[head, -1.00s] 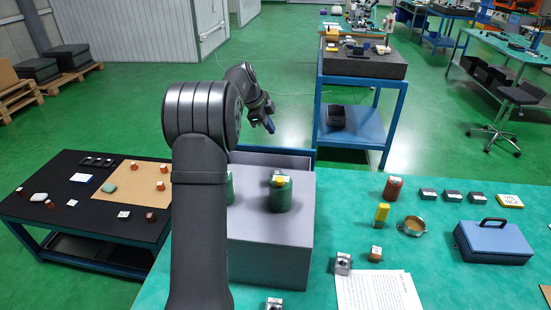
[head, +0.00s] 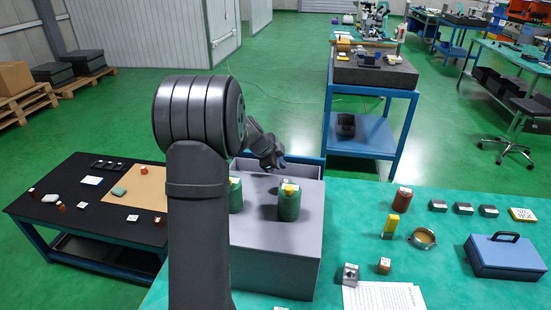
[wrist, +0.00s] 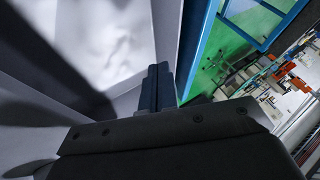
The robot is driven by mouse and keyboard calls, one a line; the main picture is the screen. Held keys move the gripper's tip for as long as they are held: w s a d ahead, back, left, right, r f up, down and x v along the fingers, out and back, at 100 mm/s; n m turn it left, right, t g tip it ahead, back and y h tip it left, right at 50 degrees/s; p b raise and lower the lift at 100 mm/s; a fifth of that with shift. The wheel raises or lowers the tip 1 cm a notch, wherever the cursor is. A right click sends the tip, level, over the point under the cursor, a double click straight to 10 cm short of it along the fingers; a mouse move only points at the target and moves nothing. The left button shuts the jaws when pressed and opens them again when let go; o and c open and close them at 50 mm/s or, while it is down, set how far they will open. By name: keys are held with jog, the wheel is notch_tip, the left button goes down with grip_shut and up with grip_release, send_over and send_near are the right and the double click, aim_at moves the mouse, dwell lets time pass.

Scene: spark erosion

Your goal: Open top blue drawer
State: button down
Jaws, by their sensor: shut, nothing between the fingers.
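The grey cabinet (head: 270,250) stands at the left end of the green bench. The top blue drawer (head: 312,161) shows as a blue front edge beyond the cabinet's far side, with a strip of its grey inside visible, so it stands partly open. My gripper (head: 279,162) is over this gap, close to the blue front. In the wrist view my gripper's shut, empty fingers (wrist: 157,88) point along the pale inner face of the blue drawer front (wrist: 196,42), with the pale drawer inside to their left. I cannot tell whether they touch the front.
Two green canisters, one (head: 290,204) in plain view and one (head: 235,196) partly behind my arm, stand on the cabinet top. A black table (head: 60,220) with small parts is at left. The blue workbench (head: 375,75) stands beyond, with open floor between.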

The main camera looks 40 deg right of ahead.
aim_at(285, 158)
jog(key=shift+x, duration=1.75)
jog(key=shift+w+d, duration=1.5)
jog(key=shift+w, duration=0.05)
jog(key=shift+r, duration=0.1)
jog(key=v, duration=1)
